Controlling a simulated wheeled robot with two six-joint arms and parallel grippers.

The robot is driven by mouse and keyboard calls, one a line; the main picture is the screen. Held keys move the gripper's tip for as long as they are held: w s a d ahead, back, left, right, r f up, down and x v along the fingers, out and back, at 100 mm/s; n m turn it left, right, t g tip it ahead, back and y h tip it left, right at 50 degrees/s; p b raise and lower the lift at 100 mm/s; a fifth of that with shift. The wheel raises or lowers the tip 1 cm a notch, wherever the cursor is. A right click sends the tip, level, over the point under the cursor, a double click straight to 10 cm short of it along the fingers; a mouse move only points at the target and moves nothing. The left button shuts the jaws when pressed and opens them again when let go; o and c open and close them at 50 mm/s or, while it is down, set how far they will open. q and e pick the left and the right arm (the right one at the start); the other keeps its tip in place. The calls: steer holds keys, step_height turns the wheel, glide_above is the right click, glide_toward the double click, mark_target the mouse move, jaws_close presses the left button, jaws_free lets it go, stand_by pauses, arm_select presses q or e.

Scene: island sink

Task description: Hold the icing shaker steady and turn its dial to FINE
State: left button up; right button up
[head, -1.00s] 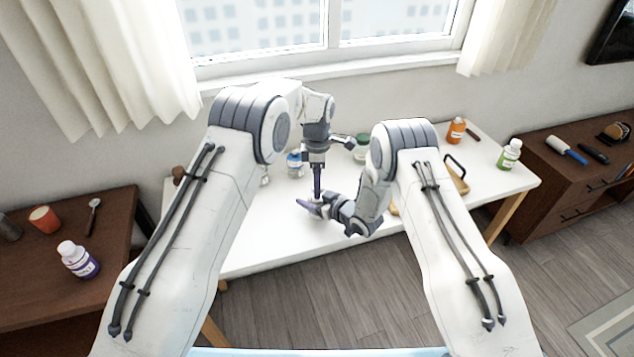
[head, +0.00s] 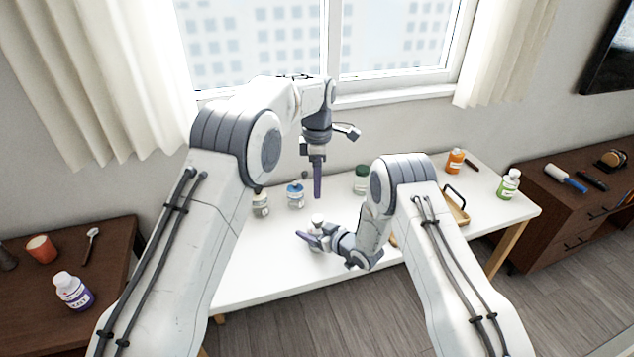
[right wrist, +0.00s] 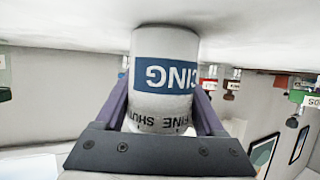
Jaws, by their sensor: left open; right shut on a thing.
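The icing shaker is a white cylinder with a blue label band, upside down in the right wrist view (right wrist: 165,70). Part of "ICING" shows on the band, and "FINE" and "SHUT" show near the fingers. In the head view its pale top (head: 317,218) shows just above my right gripper (head: 308,240). My right gripper is shut on the shaker, one finger on each side, with the shaker on the white table (head: 270,270). My left gripper (head: 318,197) is open and empty, pointing down above the shaker and apart from it. The dial's pointer is not readable.
A blue-capped jar (head: 295,196), a pale jar (head: 261,205) and a green-lidded jar (head: 361,180) stand behind the shaker. An orange bottle (head: 455,161), a green bottle (head: 508,185) and a wooden tray (head: 459,214) are at the right. The table's front left is clear.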

steer(key=o, duration=1.5)
steer(key=shift+c, duration=0.2)
